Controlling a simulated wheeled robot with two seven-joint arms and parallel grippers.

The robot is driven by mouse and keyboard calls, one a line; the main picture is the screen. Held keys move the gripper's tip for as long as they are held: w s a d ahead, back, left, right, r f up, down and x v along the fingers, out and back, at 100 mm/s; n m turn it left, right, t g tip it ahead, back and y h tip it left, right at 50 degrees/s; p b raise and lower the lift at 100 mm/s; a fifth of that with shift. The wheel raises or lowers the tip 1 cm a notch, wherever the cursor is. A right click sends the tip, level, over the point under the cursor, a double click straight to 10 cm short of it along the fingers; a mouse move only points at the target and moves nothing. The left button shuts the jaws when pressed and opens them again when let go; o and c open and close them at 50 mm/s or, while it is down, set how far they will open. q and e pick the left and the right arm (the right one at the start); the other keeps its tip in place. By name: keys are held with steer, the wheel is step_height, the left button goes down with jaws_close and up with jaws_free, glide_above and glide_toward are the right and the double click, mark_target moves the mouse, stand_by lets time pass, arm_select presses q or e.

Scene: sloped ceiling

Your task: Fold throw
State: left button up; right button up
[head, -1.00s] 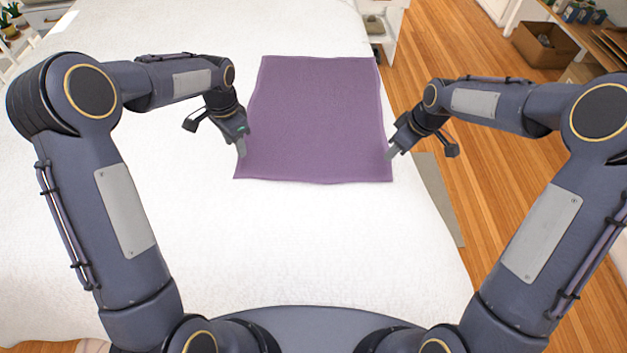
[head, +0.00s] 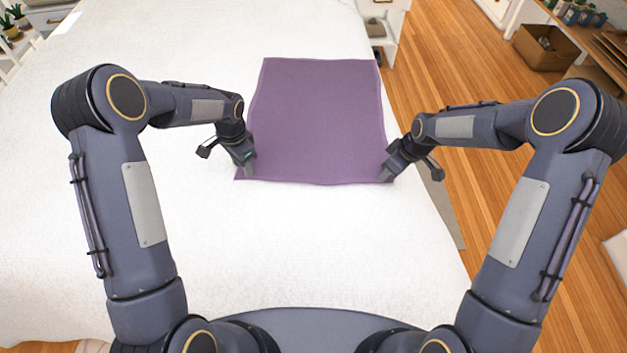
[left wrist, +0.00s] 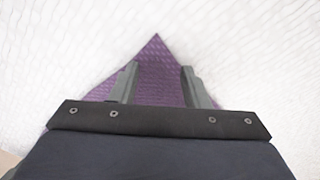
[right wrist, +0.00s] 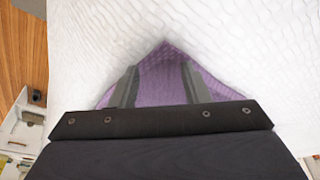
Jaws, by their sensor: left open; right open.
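The purple throw (head: 318,120) lies spread flat on the white bed, roughly square, its near edge toward me. My left gripper (head: 248,170) is at the throw's near left corner. In the left wrist view its open fingers (left wrist: 158,85) stand either side of the throw's pointed corner (left wrist: 157,60). My right gripper (head: 387,174) is at the near right corner. In the right wrist view its open fingers (right wrist: 160,85) straddle that corner (right wrist: 163,62). Whether the fingertips touch the cloth cannot be told.
The white bed (head: 150,240) is clear around the throw, with wide room at left and in front. Its right edge runs close beside my right gripper, with wooden floor (head: 470,70) beyond. A cardboard box (head: 545,47) stands at the far right.

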arm_select(q)
steer(key=shift+f, duration=0.1)
arm_select(e)
steer(key=shift+f, duration=0.1)
arm_select(q)
steer(key=shift+f+b, duration=0.2)
steer(key=shift+b, duration=0.1)
arm_select(e)
steer(key=shift+f, duration=0.2)
arm_select(q)
steer(key=shift+r, duration=0.15)
steer(key=shift+c, duration=0.5)
arm_select(e)
steer(key=shift+r, duration=0.15)
steer(key=shift+c, duration=0.6)
arm_select(q)
jaws_close()
arm_select(e)
jaws_close()
steer(key=shift+d, duration=0.1)
arm_select(q)
steer(key=shift+a+r, duration=0.1)
arm_select(e)
steer(key=shift+r, duration=0.1)
